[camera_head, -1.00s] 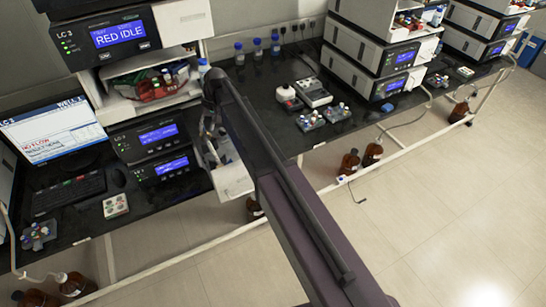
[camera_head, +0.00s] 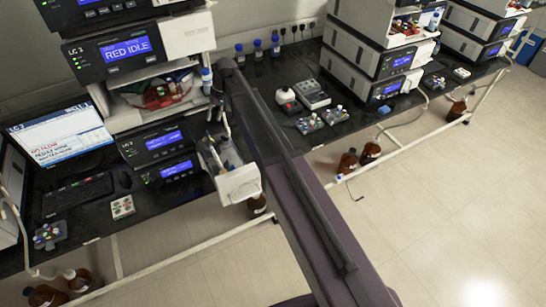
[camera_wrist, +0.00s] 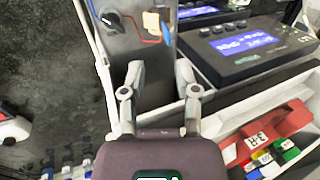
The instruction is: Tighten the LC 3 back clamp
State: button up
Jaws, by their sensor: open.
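The LC 3 stack (camera_head: 118,60) stands at the left in the head view, its upper screen reading RED IDLE. My arm reaches to its right side. My gripper (camera_wrist: 158,85) is open in the wrist view, its two fingers apart with nothing between them. In the head view my gripper is not clearly visible. Beyond the fingertips is a grey panel (camera_wrist: 135,45) with a black knob (camera_wrist: 110,18) and a small tan piece (camera_wrist: 152,22) beside blue and red bits. I cannot tell which part is the back clamp.
A white open holder (camera_head: 240,185) juts from the stack's side. Bottles (camera_head: 257,48) stand behind on the bench.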

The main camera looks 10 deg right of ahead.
jog(key=shift+s+p+v, duration=0.3)
jog(key=shift+p+v, duration=2.4)
jog(key=shift+v, duration=0.5)
jog(key=s+d+f+m+h+b, duration=0.1)
jog(key=s+d+f+b, duration=0.5)
jog(key=s, duration=0.4)
jog(key=s+d+f+m+t+h+b, duration=0.1)
jog(key=s+d+f+b, duration=0.5)
jog(key=s+d, duration=0.3)
jog(key=shift+s+d+f+m+h, duration=0.15)
jog(key=shift+s+f+m+h, duration=0.2)
jog(key=shift+s+f, duration=0.2)
jog(key=shift+s, duration=0.1)
jog(key=s+d+f+h+b, duration=0.1)
jog(key=s+d+f+b, duration=0.1)
jog(key=s, duration=0.4)
jog(key=shift+d+f+b, duration=0.3)
jog(key=shift+d+f, duration=0.05)
jog(key=shift+d, duration=0.35)
jog(key=shift+s+m+h, duration=0.2)
jog(key=shift+m+h, duration=0.05)
